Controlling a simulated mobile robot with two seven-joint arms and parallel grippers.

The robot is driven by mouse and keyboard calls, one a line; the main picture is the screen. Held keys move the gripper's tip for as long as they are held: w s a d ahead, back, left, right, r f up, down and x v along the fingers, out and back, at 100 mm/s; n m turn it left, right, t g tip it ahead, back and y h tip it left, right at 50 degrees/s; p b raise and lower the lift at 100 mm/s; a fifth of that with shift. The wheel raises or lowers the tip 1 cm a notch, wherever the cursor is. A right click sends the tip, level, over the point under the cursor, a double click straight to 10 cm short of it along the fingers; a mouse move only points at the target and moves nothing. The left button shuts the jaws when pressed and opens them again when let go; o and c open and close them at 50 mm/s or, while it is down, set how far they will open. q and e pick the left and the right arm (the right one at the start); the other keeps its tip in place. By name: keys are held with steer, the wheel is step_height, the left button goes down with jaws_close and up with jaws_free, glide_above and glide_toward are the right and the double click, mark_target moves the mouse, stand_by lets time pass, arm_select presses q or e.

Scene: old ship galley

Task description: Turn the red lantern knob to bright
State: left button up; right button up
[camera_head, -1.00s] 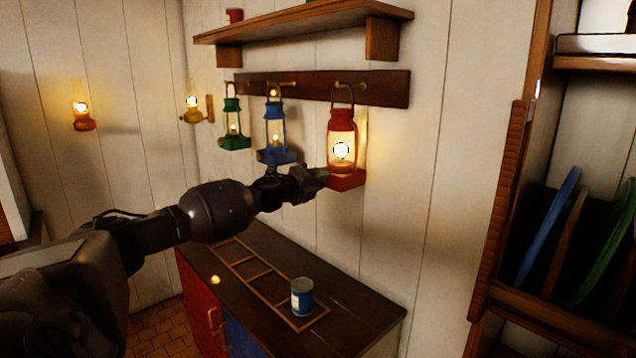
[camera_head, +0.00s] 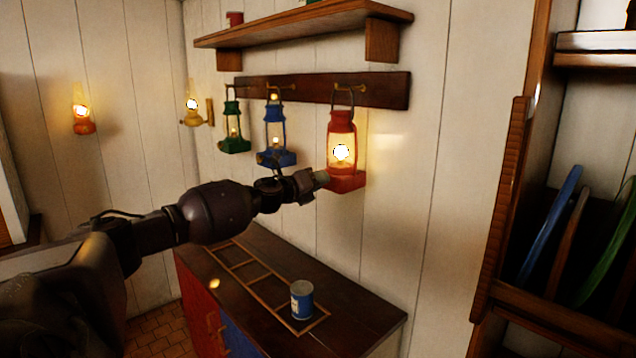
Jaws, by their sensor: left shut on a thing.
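The red lantern (camera_head: 342,122) hangs from a peg on the wall board. A bright white-yellow glow shows behind its glass. My left gripper (camera_head: 322,179) is at the left side of the lantern's red base, shut on the lantern's knob. The knob itself is hidden by the fingers. My right gripper is not in view.
A blue lantern (camera_head: 275,130) and a green lantern (camera_head: 233,127) hang to the left on the same board (camera_head: 385,88). A shelf (camera_head: 300,27) juts out above. Below, a dark counter (camera_head: 350,305) holds a blue can (camera_head: 302,299). A plate rack stands at right.

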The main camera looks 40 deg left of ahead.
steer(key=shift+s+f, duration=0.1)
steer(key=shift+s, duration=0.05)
arm_select(q)
steer(key=o, duration=0.7)
steer(key=shift+c, duration=0.2)
steer(key=shift+o, duration=1.4)
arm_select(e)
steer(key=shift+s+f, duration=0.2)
arm_select(q)
steer(key=s+b, duration=0.1)
steer(key=s, duration=0.9)
steer(key=shift+s+a+b, duration=0.35)
steer(key=shift+a, duration=0.1)
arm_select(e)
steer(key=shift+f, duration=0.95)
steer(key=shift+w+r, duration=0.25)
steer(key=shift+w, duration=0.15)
